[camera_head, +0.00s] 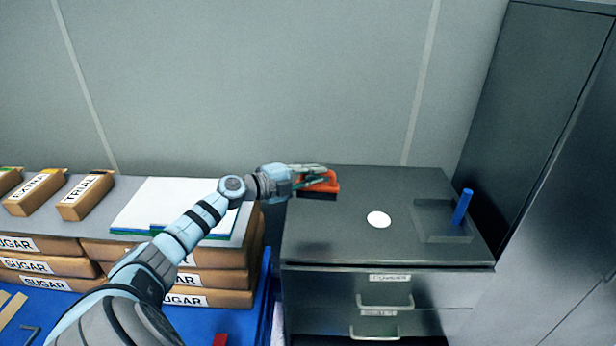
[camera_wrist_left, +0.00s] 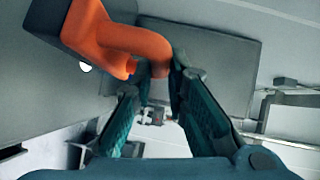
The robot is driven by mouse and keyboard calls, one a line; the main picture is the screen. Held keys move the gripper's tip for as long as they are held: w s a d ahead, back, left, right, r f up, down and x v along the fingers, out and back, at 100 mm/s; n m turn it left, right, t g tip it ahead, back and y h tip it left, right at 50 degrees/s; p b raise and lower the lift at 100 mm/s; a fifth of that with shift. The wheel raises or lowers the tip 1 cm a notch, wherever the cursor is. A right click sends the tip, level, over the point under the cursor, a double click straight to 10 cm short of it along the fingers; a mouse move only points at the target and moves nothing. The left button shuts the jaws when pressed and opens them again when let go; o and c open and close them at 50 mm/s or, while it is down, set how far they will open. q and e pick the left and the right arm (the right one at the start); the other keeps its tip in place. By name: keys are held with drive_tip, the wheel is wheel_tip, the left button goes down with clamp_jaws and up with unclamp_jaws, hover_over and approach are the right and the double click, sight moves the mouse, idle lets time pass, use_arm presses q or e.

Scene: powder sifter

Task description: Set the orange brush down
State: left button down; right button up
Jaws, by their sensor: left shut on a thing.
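The orange brush (camera_head: 322,184) has an orange handle and a dark bristle block. My left gripper (camera_head: 310,180) is shut on it over the back left part of the dark cabinet top (camera_head: 345,240). In the left wrist view the orange handle (camera_wrist_left: 135,45) sits between the two green fingers of my left gripper (camera_wrist_left: 160,80). The dark block (camera_wrist_left: 75,25) is at the upper left there. I cannot tell whether the bristles touch the cabinet top. My right gripper is not in view.
A white disc (camera_head: 379,219) lies on the cabinet top. A blue cylinder (camera_head: 462,207) stands in a dark square tray (camera_head: 428,232) at the right. Stacked sugar boxes (camera_head: 180,279) and white sheets (camera_head: 165,203) are at the left. The front middle of the cabinet top is clear.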

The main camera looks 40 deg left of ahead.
use_arm(q)
drive_tip(key=shift+w+a+f+n+y, duration=0.15)
drive_tip(key=shift+w+a+f, duration=0.15)
drive_tip(key=shift+w+a, duration=0.25)
drive_tip(key=shift+w+a+f+n+y, duration=0.15)
drive_tip(key=shift+w+a+f, duration=0.15)
drive_tip(key=shift+w, duration=0.3)
drive_tip(key=shift+y, duration=0.3)
drive_tip(key=f+b, duration=0.2)
drive_tip(key=w+f+b, duration=0.1)
drive_tip(key=f+b, duration=0.2)
drive_tip(key=a+f+b, duration=0.1)
drive_tip(key=f+b, duration=0.1)
drive_tip(key=b, duration=0.1)
drive_tip(key=shift+w+f, duration=0.25)
drive_tip(key=shift+f, duration=0.05)
drive_tip(key=shift+s+r, duration=0.2)
drive_tip(key=shift+r, duration=0.05)
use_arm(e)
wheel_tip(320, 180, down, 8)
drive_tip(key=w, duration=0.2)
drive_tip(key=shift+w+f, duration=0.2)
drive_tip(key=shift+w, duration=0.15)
use_arm(q)
drive_tip(key=shift+f+b, duration=0.4)
drive_tip(key=shift+f, duration=0.2)
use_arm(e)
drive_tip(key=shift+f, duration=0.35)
